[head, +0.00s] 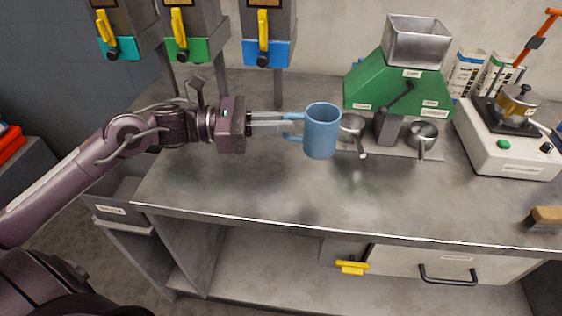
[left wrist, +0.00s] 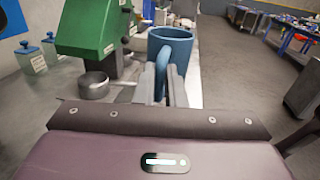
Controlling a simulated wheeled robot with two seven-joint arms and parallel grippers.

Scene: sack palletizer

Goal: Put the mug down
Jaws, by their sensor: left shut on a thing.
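A blue mug (head: 322,131) is held upright by its handle in my left gripper (head: 288,124), whose fingers are shut on the handle. In the head view the mug appears over the metal worktop (head: 240,178), in front of the green machine. I cannot tell for certain how far its base is above the surface. The mug also shows in the left wrist view (left wrist: 172,46), with its handle between the two fingers (left wrist: 162,88). My right gripper is not in view.
A green machine (head: 392,92) with metal cups (head: 422,134) stands behind and right of the mug. A white appliance (head: 510,143) with a brass pot is farther right. Dispensers (head: 265,50) hang at the back. A brush (head: 546,216) lies near the right front edge. The front middle is clear.

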